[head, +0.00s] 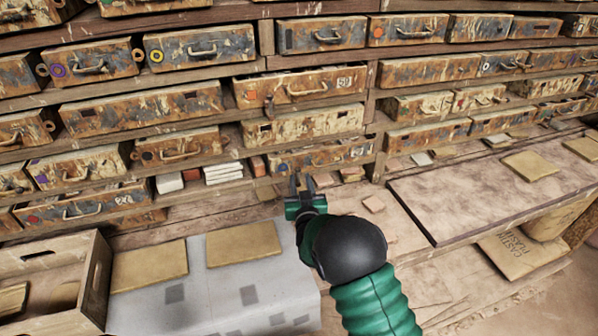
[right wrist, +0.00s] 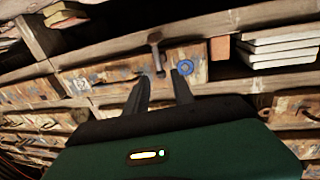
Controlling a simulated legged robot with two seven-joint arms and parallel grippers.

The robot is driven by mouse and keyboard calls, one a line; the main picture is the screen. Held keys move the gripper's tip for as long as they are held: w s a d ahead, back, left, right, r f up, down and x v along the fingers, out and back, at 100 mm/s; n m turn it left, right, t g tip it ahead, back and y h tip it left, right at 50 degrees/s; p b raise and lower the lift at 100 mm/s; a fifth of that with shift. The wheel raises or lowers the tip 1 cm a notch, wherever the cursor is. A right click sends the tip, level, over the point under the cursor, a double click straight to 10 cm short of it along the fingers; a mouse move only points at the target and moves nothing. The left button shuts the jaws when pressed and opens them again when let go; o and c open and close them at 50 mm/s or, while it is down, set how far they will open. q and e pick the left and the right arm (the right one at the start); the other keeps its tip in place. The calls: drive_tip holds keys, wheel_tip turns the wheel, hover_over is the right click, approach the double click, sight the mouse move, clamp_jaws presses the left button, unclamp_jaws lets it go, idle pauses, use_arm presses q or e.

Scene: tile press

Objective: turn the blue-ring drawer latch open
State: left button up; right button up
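The blue-ring drawer (head: 345,153) is a worn, paint-chipped drawer low in the shelving in the head view. A dark T-shaped metal latch (right wrist: 156,52) stands on the drawer front there, just beyond the gap between the fingertips. My right gripper (head: 301,183) is in front of the drawer's left part, with its fingers apart and nothing held. It also shows in the right wrist view (right wrist: 163,78). I cannot tell if a finger touches the drawer. My left gripper is out of view.
White tiles (head: 223,172) and reddish blocks lie on the shelf left of the drawer. A grey stone slab (head: 215,290) and a wooden crate (head: 95,280) are at front left. A wide board (head: 480,180) lies at right. Other drawers fill the wall above.

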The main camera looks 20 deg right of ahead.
sight(298, 172)
drive_tip(key=shift+w+d, duration=0.2)
drive_tip(key=shift+w, duration=1.75)
clamp_jaws()
